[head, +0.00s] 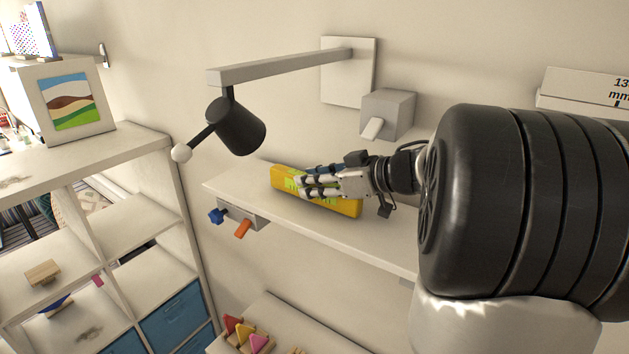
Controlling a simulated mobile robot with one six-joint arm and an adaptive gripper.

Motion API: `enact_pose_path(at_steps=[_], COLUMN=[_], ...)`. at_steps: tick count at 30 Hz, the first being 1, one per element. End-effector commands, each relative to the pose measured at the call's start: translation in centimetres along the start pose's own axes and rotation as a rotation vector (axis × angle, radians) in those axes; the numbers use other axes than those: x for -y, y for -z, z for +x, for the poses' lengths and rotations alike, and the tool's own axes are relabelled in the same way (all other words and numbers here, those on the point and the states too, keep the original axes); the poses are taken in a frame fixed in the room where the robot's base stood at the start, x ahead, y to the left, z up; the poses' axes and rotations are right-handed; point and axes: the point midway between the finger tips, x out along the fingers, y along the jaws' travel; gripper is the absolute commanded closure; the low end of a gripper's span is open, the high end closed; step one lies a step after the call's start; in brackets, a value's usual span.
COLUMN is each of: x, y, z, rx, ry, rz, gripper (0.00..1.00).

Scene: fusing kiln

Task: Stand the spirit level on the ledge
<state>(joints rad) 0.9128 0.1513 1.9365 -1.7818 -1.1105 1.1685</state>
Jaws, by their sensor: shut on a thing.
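The spirit level is a yellow bar (345,206) with green markings, in the middle of the head view. It is at the white wall ledge (315,228), lengthwise along it. I cannot tell whether it rests on the ledge or is held just above it. My gripper (305,184) reaches in from the right and is shut on the spirit level near its middle. The fingers hide part of its upper side and markings.
A black lamp head (237,126) on a grey wall arm hangs above the ledge's left end. A grey box (388,113) with a lever is on the wall behind my gripper. Hooks with blue and orange ends (242,230) are under the ledge. A cubby shelf (150,240) stands left.

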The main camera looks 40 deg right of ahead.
Motion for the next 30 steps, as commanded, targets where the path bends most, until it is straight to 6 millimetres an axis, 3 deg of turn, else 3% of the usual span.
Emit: enact_pose_path(at_steps=[30], x=[-0.01], y=[-0.55], z=[0.23], rx=[0.000], ry=[0.000], rz=[0.000], gripper=[1.00])
